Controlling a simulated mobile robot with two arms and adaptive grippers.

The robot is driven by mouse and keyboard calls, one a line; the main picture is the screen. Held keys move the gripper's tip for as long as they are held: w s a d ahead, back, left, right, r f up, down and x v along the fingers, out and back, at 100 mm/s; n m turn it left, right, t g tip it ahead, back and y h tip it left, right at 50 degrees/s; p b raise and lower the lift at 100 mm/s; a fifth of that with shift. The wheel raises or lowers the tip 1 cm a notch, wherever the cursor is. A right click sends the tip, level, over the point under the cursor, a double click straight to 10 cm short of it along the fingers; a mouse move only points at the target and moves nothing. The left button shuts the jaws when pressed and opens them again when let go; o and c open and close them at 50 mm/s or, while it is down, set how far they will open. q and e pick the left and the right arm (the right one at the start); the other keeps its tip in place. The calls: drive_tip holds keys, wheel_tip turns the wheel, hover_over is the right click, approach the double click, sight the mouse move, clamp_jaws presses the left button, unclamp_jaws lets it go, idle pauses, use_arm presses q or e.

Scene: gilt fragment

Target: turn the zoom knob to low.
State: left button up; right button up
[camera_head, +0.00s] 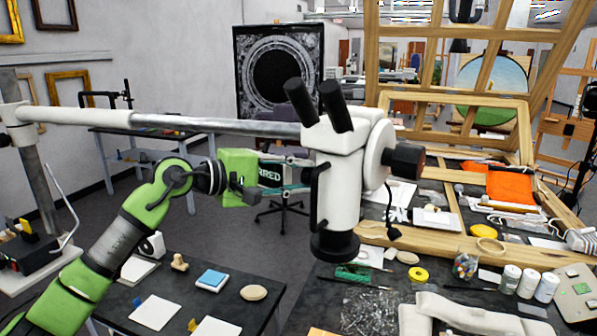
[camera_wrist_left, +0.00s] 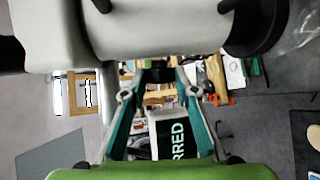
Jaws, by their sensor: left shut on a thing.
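The white microscope (camera_head: 338,180) with black eyepieces hangs from a horizontal metal boom (camera_head: 200,122) in the head view. My left gripper (camera_head: 306,176) reaches it from the left, fingertips at the side of its body. In the left wrist view the two teal fingers (camera_wrist_left: 157,84) close in around a small dark piece, which I take to be the zoom knob (camera_wrist_left: 158,75); its markings and angle cannot be read. The pale microscope body (camera_wrist_left: 150,32) fills the top of that view. A large black knob (camera_head: 405,160) sticks out on the microscope's right side.
Below the microscope is a dark bench with a glass-bead jar (camera_head: 465,265), white jars (camera_head: 510,280) and a yellow tape roll (camera_head: 418,274). A wooden frame (camera_head: 450,110) stands behind. A dark table at lower left holds a blue sponge-like block (camera_head: 212,279).

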use_arm(q)
drive_tip(key=shift+w+d+r+n+g+y+p, duration=0.1)
drive_tip(key=shift+r+n+g+y+p, duration=0.15)
drive_tip(key=shift+g+y+p, duration=0.7)
drive_tip(key=shift+w+r+n+g+y+p, duration=0.15)
drive_tip(key=shift+n+g+y+p, duration=0.3)
drive_tip(key=shift+p, duration=0.8)
drive_tip(key=shift+s, duration=0.1)
drive_tip(key=o, duration=1.1)
drive_tip(key=shift+c, duration=0.2)
drive_tip(key=v, duration=1.2)
drive_tip(key=shift+d+r, duration=0.15)
